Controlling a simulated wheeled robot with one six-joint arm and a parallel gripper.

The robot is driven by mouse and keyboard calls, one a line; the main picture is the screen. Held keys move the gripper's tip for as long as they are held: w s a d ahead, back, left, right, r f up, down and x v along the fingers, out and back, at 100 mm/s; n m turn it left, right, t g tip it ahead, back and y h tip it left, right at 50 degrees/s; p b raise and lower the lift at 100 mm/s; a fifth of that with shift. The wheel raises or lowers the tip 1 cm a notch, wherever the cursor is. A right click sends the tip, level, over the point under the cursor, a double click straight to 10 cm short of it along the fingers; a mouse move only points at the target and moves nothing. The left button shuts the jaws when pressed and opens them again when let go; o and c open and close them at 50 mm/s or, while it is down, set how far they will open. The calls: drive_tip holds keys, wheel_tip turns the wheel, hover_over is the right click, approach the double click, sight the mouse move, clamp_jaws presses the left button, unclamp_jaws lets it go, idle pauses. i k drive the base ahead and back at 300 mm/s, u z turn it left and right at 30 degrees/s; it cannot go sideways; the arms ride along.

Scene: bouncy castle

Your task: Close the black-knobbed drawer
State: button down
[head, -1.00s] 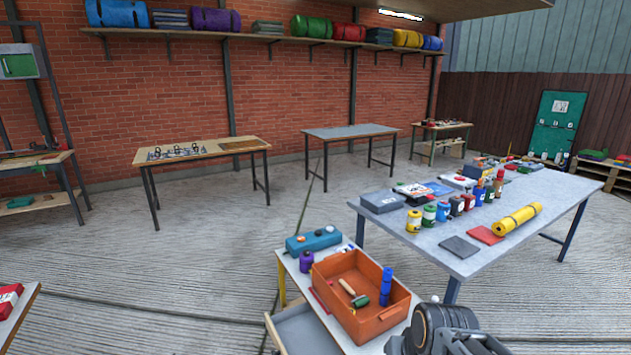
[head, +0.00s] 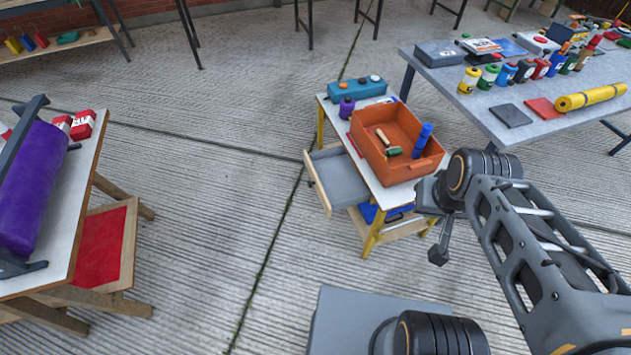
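The drawer (head: 341,178) has a grey inside and a pale wooden front. It sticks out open from the left side of a small white-topped table (head: 380,186) with yellow legs. A small dark spot on its front looks like the knob, but it is too small to be sure. The drawer looks empty. My gripper (head: 438,255) hangs at the end of my arm, to the right of the drawer and the small table, apart from the drawer. Its fingers are too small and dark to show whether they are open or shut.
An orange bin (head: 397,143) with tools and a teal box (head: 357,87) stand on the small table. A blue item lies on its lower shelf. A long grey table (head: 505,135) stands right, a table with a purple roll (head: 32,188) left. Floor left of the drawer is clear.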

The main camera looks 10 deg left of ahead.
sight(338, 184)
drive_tip(key=u, duration=0.25)
drive_tip(key=k, duration=0.3)
drive_tip(key=u, duration=1.6)
drive_tip(key=i, duration=0.8)
drive_tip(key=z, duration=0.15)
